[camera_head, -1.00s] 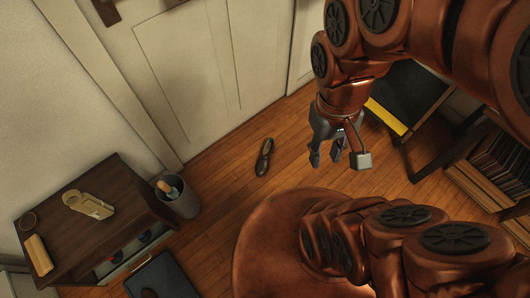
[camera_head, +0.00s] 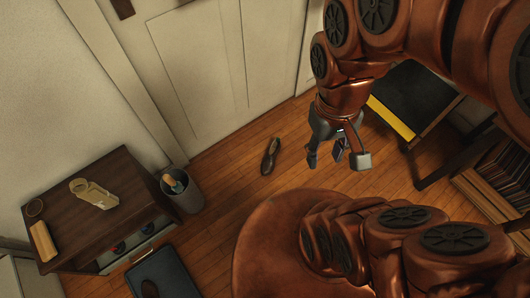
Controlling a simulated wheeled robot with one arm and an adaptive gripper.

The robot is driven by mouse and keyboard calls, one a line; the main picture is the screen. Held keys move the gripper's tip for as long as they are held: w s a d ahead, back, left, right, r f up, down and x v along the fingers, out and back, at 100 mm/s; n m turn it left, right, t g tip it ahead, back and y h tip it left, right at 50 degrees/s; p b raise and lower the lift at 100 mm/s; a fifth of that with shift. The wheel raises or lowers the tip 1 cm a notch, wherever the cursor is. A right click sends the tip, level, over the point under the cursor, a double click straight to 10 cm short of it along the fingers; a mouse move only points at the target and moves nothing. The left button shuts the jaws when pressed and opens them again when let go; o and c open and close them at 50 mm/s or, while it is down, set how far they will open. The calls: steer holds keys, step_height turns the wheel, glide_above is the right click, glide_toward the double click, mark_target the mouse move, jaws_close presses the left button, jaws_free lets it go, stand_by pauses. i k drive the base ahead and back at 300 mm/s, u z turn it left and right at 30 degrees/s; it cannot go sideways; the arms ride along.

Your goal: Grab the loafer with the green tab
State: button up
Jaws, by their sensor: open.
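A dark brown shoe (camera_head: 270,156), which looks like a loafer, lies alone on the wooden floor in front of the door. A second dark shoe-like shape (camera_head: 150,288) lies on a dark blue-grey mat or tray (camera_head: 172,268) at the lower left, partly cut off by the picture's edge. I cannot make out a green tab on either one. My gripper (camera_head: 337,158) is open and empty, pointing down above the floor, to the right of the loafer in the picture and apart from it.
A dark side table (camera_head: 80,228) at left bears a beige tool-like object (camera_head: 92,194) and a wooden block (camera_head: 43,241). A grey bin (camera_head: 187,195) stands beside it. A black seat with a yellow edge (camera_head: 393,117) stands at right. Bare floor surrounds the loafer.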

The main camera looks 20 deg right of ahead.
mark_target(267, 165)
steer(key=u, duration=0.7)
steer(key=k, duration=0.85)
steer(key=u, duration=1.05)
